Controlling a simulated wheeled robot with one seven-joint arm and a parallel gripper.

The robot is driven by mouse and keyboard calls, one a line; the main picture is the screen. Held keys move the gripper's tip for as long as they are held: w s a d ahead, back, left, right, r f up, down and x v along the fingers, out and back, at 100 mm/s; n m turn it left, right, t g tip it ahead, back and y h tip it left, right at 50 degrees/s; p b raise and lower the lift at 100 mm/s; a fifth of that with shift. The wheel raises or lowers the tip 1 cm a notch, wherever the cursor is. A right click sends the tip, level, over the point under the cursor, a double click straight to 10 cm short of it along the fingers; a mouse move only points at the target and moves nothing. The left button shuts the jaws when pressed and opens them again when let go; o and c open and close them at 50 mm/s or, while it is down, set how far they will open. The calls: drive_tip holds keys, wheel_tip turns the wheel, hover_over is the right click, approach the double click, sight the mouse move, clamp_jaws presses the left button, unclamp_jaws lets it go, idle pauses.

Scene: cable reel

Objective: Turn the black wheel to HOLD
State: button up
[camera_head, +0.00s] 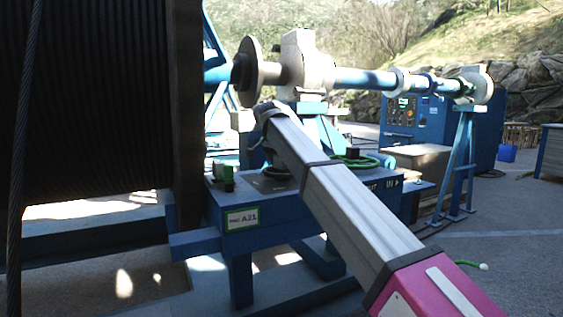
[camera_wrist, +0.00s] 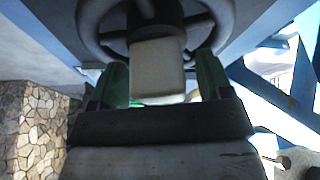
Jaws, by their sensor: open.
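In the wrist view the wheel (camera_wrist: 92,38) shows as a dark grey ring with spokes at the top, partly cut off by the picture edge. My gripper (camera_wrist: 160,70) has green fingers standing apart below the wheel. A pale block (camera_wrist: 157,66) shows between the fingers, in front of the wheel's middle; I cannot tell whether they touch it. In the head view a dark low shape (camera_head: 278,173) sits on the blue stand (camera_head: 283,208), mostly behind my arm; I cannot tell whether it is the wheel. No HOLD mark is readable.
A large cable reel (camera_head: 95,100) fills the left. A shaft (camera_head: 362,79) runs right from it above the stand. A blue control cabinet (camera_head: 415,118) stands behind.

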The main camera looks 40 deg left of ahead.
sight(273, 170)
drive_tip(key=v, duration=1)
drive_tip(key=shift+r, duration=0.3)
